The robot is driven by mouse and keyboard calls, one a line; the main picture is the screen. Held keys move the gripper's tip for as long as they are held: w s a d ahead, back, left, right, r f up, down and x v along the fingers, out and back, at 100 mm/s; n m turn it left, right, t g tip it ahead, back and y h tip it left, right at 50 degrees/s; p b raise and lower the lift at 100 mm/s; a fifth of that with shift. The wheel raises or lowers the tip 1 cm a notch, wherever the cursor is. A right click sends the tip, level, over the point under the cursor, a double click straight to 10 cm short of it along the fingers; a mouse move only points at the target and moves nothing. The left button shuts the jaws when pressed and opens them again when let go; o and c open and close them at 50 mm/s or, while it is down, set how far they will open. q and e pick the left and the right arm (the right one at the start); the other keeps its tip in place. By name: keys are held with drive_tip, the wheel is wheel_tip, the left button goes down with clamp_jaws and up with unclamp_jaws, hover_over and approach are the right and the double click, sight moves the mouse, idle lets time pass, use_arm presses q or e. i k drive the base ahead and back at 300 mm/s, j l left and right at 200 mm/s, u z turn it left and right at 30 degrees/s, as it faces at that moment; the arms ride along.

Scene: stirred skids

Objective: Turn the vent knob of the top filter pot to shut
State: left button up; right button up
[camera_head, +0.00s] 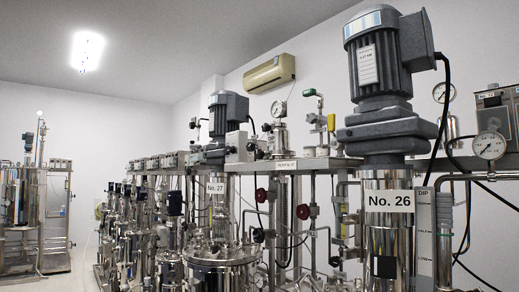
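Neither of my grippers is in view. I cannot tell for sure which vessel is the top filter pot. A small steel pot (281,138) stands on the rack's upper shelf in the middle, with a round gauge (278,109) above it. Another steel cylinder (452,128) with a gauge (443,92) is at the right, partly hidden by the motor of No. 26. No vent knob can be made out clearly on either one. A green valve handle (309,92) tops a pipe right of the small pot.
A large motor (382,58) rises over the steel column labelled No. 26 (388,230) at the near right. Unit No. 27 (217,188) stands left of it. Red handwheels (261,195) sit among pipes. Open room shows at left, before a far skid (20,205).

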sight(251, 147)
drive_tip(key=i+j, duration=1.05)
drive_tip(key=i, duration=0.15)
drive_tip(key=z, duration=1.6)
